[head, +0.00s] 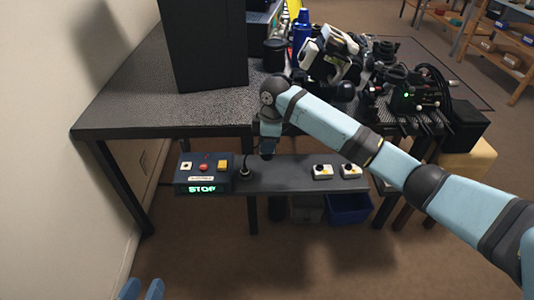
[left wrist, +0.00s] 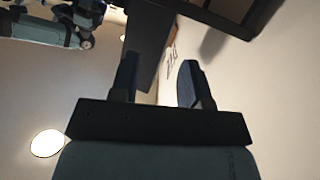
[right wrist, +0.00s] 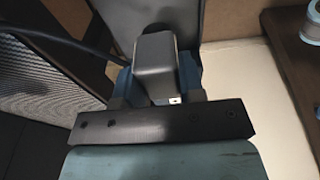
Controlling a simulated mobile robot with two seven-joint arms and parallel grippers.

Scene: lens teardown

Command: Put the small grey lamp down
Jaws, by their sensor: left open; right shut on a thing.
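The small grey lamp shows in the right wrist view as a grey block (right wrist: 155,62) between the blue fingers of my right gripper (right wrist: 160,78). My right gripper is shut on it. In the head view my right gripper (head: 267,150) points down in front of the table edge, above the low shelf. The lamp is hard to make out there. My left gripper (head: 141,290) is open and empty at the bottom left of the head view. Its spread fingers also show in the left wrist view (left wrist: 160,85).
The dark table (head: 130,115) carries a tall black panel (head: 205,45) and crowded gear at right. The low shelf (head: 285,175) holds a control box (head: 203,175) lit "STOP", a small black round-based item (head: 245,172) and two white button boxes (head: 322,171). A wall is at left.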

